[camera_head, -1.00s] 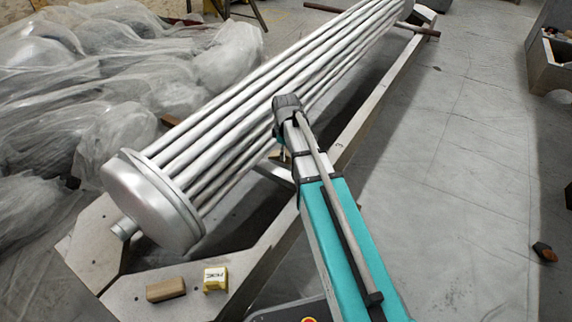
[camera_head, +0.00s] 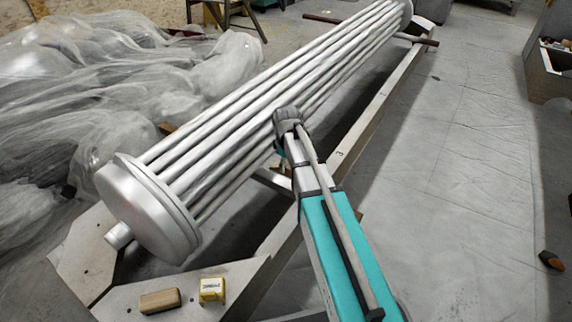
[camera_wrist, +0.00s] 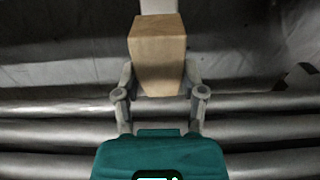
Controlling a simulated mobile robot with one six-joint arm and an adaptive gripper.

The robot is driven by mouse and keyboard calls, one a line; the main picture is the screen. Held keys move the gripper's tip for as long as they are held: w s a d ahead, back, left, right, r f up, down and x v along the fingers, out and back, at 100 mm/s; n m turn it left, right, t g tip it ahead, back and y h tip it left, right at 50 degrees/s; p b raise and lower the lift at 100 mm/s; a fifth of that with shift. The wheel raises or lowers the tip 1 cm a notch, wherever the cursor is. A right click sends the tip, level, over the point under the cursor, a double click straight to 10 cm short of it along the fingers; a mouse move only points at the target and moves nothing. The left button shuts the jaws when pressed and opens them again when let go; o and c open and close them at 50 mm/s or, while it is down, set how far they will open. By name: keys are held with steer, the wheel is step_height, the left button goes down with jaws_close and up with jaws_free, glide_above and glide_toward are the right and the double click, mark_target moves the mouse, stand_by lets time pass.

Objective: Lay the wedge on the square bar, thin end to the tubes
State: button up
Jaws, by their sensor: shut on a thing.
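The wedge (camera_wrist: 157,45) is a pale wooden block between the two fingers of my gripper (camera_wrist: 160,82) in the wrist view. My gripper is shut on it. The tubes (camera_wrist: 60,130) run across the lower part of that view, and a light bar (camera_wrist: 158,6), apparently the square bar, shows beyond the wedge. I cannot tell whether the wedge touches it. In the head view, the silver tubes (camera_head: 235,135) form a long bundle, and a light bar (camera_head: 272,180) shows low beside it. My arm hides the wedge and most of the gripper there.
A wooden block (camera_head: 160,301) and a yellow block (camera_head: 212,290) lie on the near end of the frame (camera_head: 185,275). Plastic sheeting (camera_head: 90,100) heaps up at the left.

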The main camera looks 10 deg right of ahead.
steer(key=shift+f+b, duration=2.45)
steer(key=shift+f, duration=0.1)
steer(key=o, duration=1.2)
